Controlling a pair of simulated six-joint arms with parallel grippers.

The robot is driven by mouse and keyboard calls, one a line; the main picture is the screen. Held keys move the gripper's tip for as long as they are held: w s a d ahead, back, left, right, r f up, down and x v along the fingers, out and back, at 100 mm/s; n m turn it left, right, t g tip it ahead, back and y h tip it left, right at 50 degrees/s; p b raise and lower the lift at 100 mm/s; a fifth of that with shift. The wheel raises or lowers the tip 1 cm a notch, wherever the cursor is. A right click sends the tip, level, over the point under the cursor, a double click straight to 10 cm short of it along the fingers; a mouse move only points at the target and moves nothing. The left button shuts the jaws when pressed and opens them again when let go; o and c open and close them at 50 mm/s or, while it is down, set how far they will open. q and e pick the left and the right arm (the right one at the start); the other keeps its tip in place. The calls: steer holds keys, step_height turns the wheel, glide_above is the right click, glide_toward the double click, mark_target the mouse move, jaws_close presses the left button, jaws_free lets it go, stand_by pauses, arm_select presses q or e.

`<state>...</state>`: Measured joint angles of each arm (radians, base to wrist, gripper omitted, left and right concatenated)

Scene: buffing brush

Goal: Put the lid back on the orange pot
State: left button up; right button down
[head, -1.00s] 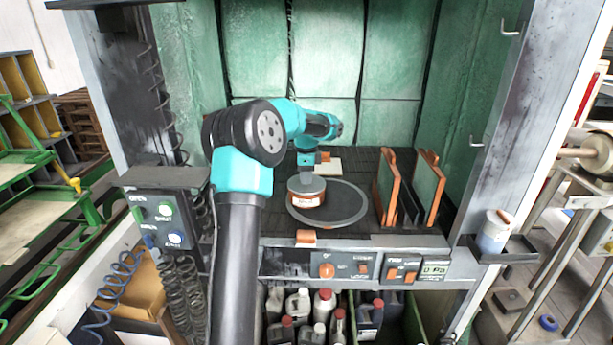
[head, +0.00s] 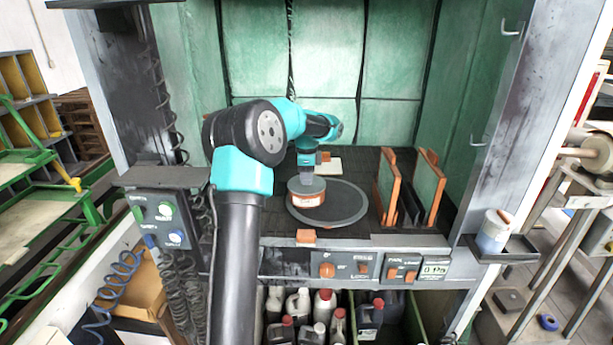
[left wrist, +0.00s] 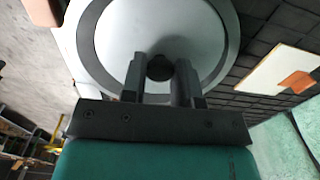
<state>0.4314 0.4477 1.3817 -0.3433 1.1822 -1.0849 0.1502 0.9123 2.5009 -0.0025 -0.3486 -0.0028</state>
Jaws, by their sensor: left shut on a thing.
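The orange pot (head: 307,199) with a pale label stands on a round grey turntable (head: 345,214) inside the booth. The grey lid (head: 305,186) is at the pot's top and looks about level. I cannot tell whether it is fully seated. My left gripper (head: 311,174) comes down from above and is shut on the lid's dark knob. In the left wrist view the gripper (left wrist: 160,68) has the black knob between its fingers, above the pale round lid (left wrist: 125,45). The pot's body is hidden there. My right gripper is not in view.
Upright orange-edged panels (head: 428,185) stand right of the turntable. A white plate (head: 328,166) with an orange piece lies behind the pot. A control strip (head: 350,266) runs along the front edge. Bottles (head: 322,303) stand below. The dark floor left of the panels has some free room.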

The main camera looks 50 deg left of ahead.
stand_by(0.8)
arm_select(q)
steer(key=o, duration=1.5)
steer(key=shift+c, duration=0.2)
steer(key=shift+r, duration=3.5)
steer(key=shift+c, duration=0.3)
jaws_close()
